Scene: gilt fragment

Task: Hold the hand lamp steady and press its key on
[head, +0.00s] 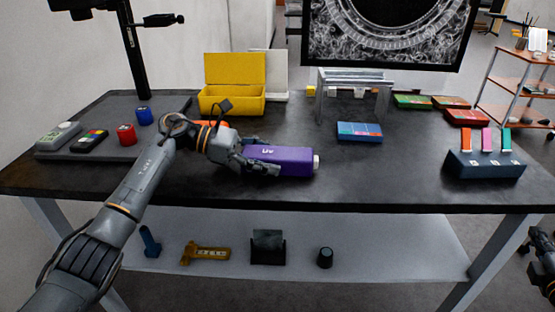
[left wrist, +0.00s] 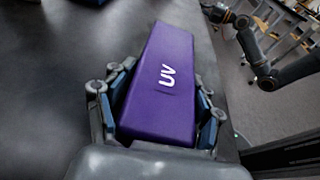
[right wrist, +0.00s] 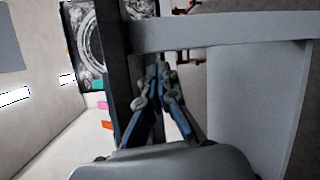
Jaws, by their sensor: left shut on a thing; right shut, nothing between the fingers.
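The hand lamp (head: 290,162) is a purple block marked "UV" with a white end piece on its right. It lies level at the front middle of the table; I cannot tell whether it touches the top. My left gripper (head: 262,163) is shut around the lamp's left part. The left wrist view shows the lamp (left wrist: 160,90) between both fingers of this gripper (left wrist: 158,115), with the "UV" face showing. No key can be made out on the lamp. My right gripper (right wrist: 160,85) is shut and empty, away from the lamp, beside the table's pale frame.
The dark table (head: 400,185) has a yellow open box (head: 233,100), a grey metal stand (head: 352,85), a blue box (head: 360,132) and a slotted holder (head: 485,165) on it. Free room lies right of the lamp. A lower shelf (head: 380,250) holds several small things.

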